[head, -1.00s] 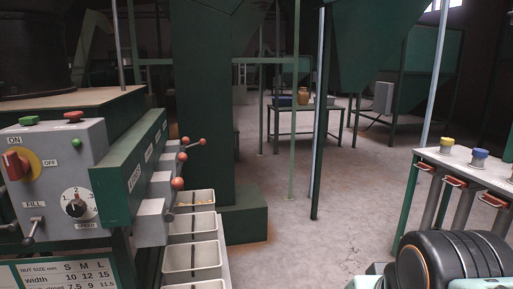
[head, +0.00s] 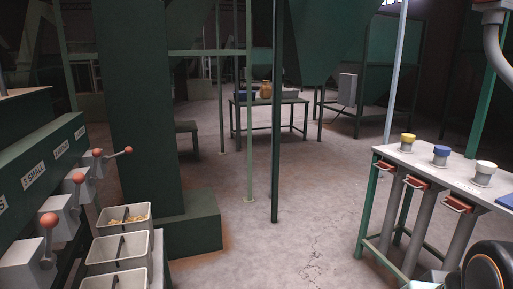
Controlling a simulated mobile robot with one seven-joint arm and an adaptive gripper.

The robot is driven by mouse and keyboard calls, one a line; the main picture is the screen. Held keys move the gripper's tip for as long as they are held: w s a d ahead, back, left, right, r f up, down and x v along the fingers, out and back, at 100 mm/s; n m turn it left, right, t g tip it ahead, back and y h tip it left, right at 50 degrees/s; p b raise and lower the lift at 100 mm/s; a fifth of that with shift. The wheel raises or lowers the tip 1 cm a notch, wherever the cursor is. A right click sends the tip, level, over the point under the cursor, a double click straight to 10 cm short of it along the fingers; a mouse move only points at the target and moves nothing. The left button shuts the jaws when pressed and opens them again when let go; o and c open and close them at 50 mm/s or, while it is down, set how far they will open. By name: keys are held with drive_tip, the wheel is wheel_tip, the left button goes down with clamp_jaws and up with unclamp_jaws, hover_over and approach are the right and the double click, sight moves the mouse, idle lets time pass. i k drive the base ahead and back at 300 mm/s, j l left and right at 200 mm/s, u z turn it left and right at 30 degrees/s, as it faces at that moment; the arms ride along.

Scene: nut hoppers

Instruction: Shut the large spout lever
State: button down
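A row of grey spout boxes with red-ball levers runs along a green beam (head: 38,178) at the left of the head view. The farthest lever (head: 128,150) sticks out to the right, nearly level. The nearer levers (head: 97,153), (head: 79,178) and (head: 48,220) stand upright with their balls on top. One beam label reads "3 SMALL"; the farther labels are too small to read surely, so I cannot confirm which lever is the large one. My gripper is not in view; a dark round part of my arm shows at the bottom right.
Cream bins (head: 119,255) stand below the spouts, the farthest holding brownish pieces. A green column (head: 140,120) on a block rises behind them. A pale table (head: 440,178) with coloured caps stands at the right.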

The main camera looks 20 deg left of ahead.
sight(128, 150)
drive_tip(key=i+l+u, duration=0.1)
drive_tip(key=i, duration=0.35)
drive_tip(key=i+l+u, duration=0.15)
drive_tip(key=i+l, duration=0.15)
drive_tip(key=i, duration=0.2)
drive_tip(key=i+u, duration=0.85)
drive_tip(key=i+j+u, duration=0.2)
drive_tip(key=i+u, duration=0.55)
drive_tip(key=u, duration=0.15)
drive_tip(key=i+j+u, duration=0.2)
drive_tip(key=i+j, duration=0.2)
drive_tip(key=k+l, duration=0.2)
drive_tip(key=l, duration=0.15)
drive_tip(key=i+j, duration=0.2)
drive_tip(key=j, duration=0.15)
